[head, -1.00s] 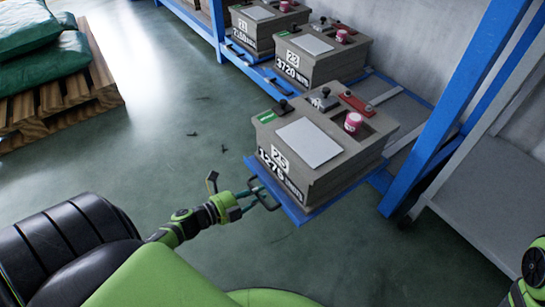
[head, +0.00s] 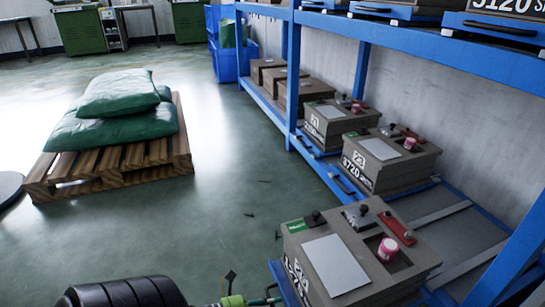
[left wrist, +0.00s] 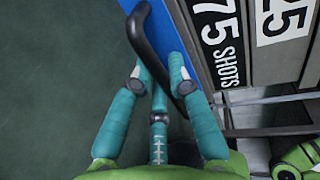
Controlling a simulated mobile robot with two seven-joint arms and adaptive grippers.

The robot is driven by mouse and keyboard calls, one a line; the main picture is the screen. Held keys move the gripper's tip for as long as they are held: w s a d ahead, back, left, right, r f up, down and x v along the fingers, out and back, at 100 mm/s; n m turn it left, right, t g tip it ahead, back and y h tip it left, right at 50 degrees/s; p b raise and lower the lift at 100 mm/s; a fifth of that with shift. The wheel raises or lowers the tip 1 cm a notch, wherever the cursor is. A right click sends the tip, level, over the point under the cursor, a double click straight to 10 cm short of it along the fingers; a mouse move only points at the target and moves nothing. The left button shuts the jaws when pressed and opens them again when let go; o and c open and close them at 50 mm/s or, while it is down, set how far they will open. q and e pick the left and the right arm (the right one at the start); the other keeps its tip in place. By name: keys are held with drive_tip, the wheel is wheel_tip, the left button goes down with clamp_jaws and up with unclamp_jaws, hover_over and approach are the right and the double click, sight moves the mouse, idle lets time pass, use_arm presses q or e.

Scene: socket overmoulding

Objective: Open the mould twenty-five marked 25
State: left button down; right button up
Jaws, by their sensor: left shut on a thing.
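The mould marked 25 (head: 360,285) is a grey box on a blue pull-out tray (head: 281,281) at the lower right of the head view. Its top carries a white sheet (head: 335,264), a metal clamp with a black knob (head: 360,215), a red bar (head: 397,228) and a pink pot (head: 388,250). It looks closed. In the left wrist view its side (left wrist: 252,75) shows "25" and "75 SHOTS". My left gripper (left wrist: 160,75) is shut on the tray's black handle (left wrist: 143,33). In the head view the gripper (head: 268,300) is cut by the bottom edge.
More moulds (head: 390,165) stand farther along the blue rack (head: 291,75), with others on its upper shelf. A blue upright (head: 508,262) rises close to the right of mould 25. A pallet with green sacks (head: 115,150) stands at left. The floor between is mostly open.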

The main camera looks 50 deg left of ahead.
use_arm(q)
drive_tip(key=c, duration=1.1)
unclamp_jaws()
drive_tip(key=shift+c, duration=0.2)
drive_tip(key=v, duration=1.2)
drive_tip(key=shift+s, duration=0.1)
